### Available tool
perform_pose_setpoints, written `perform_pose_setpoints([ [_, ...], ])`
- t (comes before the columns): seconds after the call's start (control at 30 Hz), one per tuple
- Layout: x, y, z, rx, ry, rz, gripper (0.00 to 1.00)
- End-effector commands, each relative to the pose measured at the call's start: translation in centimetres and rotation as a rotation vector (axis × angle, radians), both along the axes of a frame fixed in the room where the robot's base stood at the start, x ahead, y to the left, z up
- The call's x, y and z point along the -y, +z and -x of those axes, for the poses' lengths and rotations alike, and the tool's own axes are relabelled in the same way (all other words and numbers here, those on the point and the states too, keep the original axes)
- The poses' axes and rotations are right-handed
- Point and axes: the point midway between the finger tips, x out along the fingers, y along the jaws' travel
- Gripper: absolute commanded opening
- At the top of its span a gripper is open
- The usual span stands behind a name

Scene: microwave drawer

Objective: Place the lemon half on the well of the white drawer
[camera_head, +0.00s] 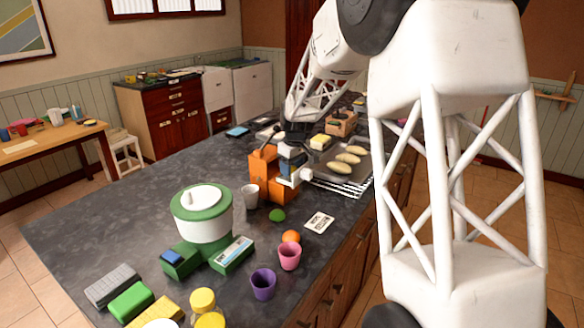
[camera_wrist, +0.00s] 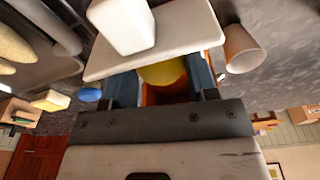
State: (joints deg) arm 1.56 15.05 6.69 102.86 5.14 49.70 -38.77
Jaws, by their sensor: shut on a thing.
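My gripper (camera_head: 289,160) is over the orange housing (camera_head: 257,178) on the dark counter, with its blue fingers pointing down. In the wrist view my gripper (camera_wrist: 163,86) is shut on a yellow rounded thing, the lemon half (camera_wrist: 163,74), partly hidden by the white panel. The white drawer (camera_head: 304,174) shows at the housing's right side. In the wrist view its white front with a block-like handle (camera_wrist: 122,25) lies just beyond the fingers, with orange around the lemon half. The drawer's well is mostly hidden, and I cannot tell whether the lemon half touches it.
A green lump (camera_head: 277,215) and a white card (camera_head: 319,222) lie in front. A tray (camera_head: 357,160) with several oblong yellowish things is on the right. A green-and-white appliance (camera_head: 201,215) stands nearer.

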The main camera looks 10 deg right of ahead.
Motion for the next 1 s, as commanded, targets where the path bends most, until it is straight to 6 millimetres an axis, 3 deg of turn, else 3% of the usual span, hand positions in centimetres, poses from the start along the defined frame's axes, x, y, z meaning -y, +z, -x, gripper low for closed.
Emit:
perform_pose_setpoints([
  [0.7, 0.0, -1.3, 0.0, -0.001, 0.0, 0.0, 0.26],
  [0.73, 0.0, -1.3, 0.0, -0.001, 0.0, 0.0, 0.56],
  [0.77, 0.0, -1.4, 0.0, -0.002, 0.0, 0.0, 0.61],
  [1.0, 0.0, -1.5, 0.1, -0.005, 0.0, 0.0, 0.64],
])
